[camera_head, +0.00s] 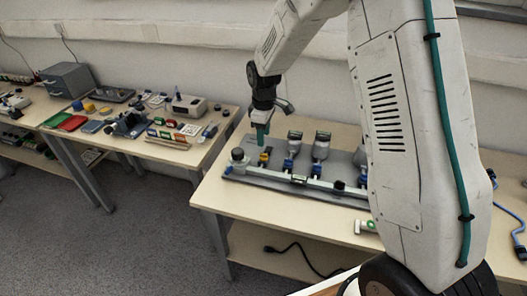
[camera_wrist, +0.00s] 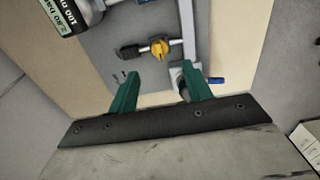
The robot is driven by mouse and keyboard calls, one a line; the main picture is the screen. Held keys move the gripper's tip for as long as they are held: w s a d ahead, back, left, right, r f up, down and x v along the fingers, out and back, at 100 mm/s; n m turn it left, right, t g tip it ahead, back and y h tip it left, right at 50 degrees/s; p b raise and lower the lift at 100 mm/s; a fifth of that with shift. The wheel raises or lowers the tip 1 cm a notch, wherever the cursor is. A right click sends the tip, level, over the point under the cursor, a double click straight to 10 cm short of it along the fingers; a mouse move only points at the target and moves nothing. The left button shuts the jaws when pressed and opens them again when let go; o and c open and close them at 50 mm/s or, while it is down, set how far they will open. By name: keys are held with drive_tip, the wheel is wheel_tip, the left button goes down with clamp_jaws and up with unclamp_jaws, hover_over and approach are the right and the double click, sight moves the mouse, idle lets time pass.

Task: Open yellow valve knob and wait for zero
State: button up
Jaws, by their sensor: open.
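The yellow valve knob (camera_wrist: 159,47) sits on a pipe fitting with a black end, just ahead of my fingertips in the wrist view. In the head view the yellow knob (camera_head: 264,157) is small, near the left end of the grey board (camera_head: 235,176). My gripper (camera_wrist: 157,84) has two green fingers spread apart with nothing between them. The knob lies beyond the gap, apart from the fingers. In the head view my gripper (camera_head: 261,138) hangs just above the knob.
A blue lever (camera_wrist: 216,80) is close to my right finger in the wrist view. Several blue-handled valves and gauges (camera_head: 321,147) stand along the board to the right. A second table with tools (camera_head: 150,135) stands at left, with a floor gap between.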

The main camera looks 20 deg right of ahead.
sight(263, 154)
wheel_tip(263, 154, down, 8)
drive_tip(key=shift+r, duration=0.1)
idle(0.4)
drive_tip(key=c, duration=1)
